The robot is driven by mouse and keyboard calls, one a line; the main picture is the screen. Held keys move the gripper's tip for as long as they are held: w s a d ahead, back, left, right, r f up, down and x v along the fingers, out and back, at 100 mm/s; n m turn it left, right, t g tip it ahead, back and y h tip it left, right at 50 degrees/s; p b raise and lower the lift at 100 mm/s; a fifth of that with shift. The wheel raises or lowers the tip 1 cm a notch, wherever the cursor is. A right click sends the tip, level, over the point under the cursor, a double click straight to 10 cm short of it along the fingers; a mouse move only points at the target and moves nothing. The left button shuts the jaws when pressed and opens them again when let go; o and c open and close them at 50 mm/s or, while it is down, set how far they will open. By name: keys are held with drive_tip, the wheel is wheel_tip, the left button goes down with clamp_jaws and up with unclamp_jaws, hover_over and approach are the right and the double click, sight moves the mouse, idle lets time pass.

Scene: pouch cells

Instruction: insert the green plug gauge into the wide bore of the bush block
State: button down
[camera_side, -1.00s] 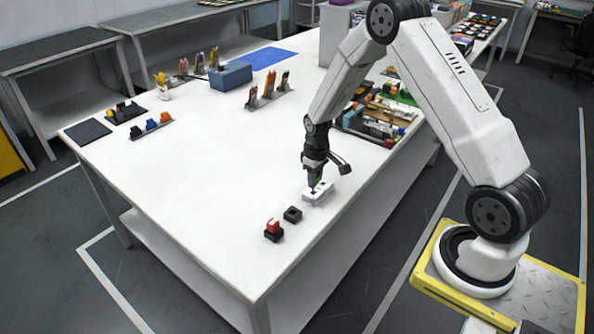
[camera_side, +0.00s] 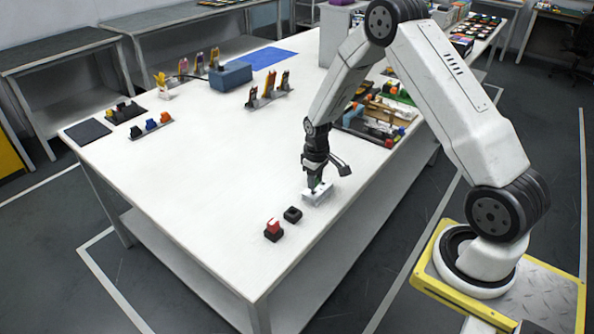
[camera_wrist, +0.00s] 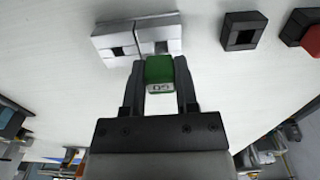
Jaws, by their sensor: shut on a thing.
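The green plug gauge (camera_wrist: 160,70) is between the two fingers of my gripper (camera_wrist: 160,84), which is shut on it. The pale metal bush block (camera_wrist: 138,27) lies on the bench and has two dark square bores in its top. In the wrist view the gauge is in line with the right bore, at its near edge. Its lower end is hidden, so I cannot tell whether it is inside the bore. In the side view my gripper (camera_side: 315,182) is right over the block (camera_side: 321,197), with a little green showing between the fingers.
A black block with a square hole (camera_side: 292,214) stands beside the bush block, and a red piece on a black base (camera_side: 273,230) is beyond it. Several coloured items in racks stand farther back on the white bench (camera_side: 215,165).

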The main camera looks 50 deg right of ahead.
drive_tip(key=shift+f, duration=1.35)
idle(0.6)
drive_tip(key=shift+c, duration=1.5)
unclamp_jaws()
drive_tip(key=shift+r, duration=0.15)
drive_tip(key=shift+r, duration=3.75)
